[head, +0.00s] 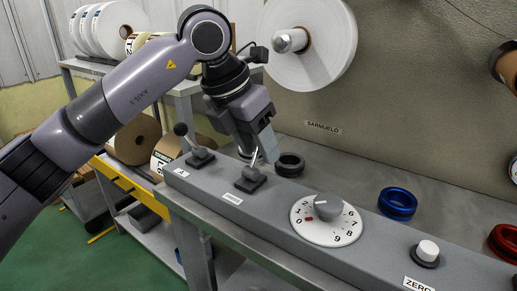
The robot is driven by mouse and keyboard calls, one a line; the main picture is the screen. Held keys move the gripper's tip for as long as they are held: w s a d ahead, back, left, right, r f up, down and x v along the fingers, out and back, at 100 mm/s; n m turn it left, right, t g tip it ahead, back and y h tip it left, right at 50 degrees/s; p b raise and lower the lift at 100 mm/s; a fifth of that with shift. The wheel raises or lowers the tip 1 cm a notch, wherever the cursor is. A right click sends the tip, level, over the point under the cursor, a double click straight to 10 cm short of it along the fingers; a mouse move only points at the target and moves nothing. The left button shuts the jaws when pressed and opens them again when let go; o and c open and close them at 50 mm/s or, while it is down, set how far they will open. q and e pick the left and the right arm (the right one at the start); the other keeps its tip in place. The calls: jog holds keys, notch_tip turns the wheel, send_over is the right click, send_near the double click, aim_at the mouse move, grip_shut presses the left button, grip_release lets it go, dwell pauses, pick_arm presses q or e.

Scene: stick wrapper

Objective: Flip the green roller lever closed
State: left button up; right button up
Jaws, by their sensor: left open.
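No green lever can be made out. Two levers stand on the grey control panel (290,222). One lever (187,139) has a dark ball knob and leans left. The other lever (252,176), nearer the middle, has a dark base and a short pale handle; its top is at my gripper, and any knob is hidden. My left gripper (258,145) is open and points down right above this lever, its fingers beside the handle. I cannot tell whether they touch it. My right gripper is not in view.
A numbered dial (326,220), a white knob (428,250) and black (290,165), blue (397,203) and red (504,241) rings lie to the right. A large white roll (330,50) hangs on the wall behind. Shelves with rolls stand at the left.

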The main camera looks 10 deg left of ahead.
pick_arm(q)
jog(key=shift+w+d+f, duration=0.15)
jog(key=shift+f, duration=0.25)
grip_shut()
jog(key=shift+r, duration=0.1)
jog(key=shift+r, duration=0.1)
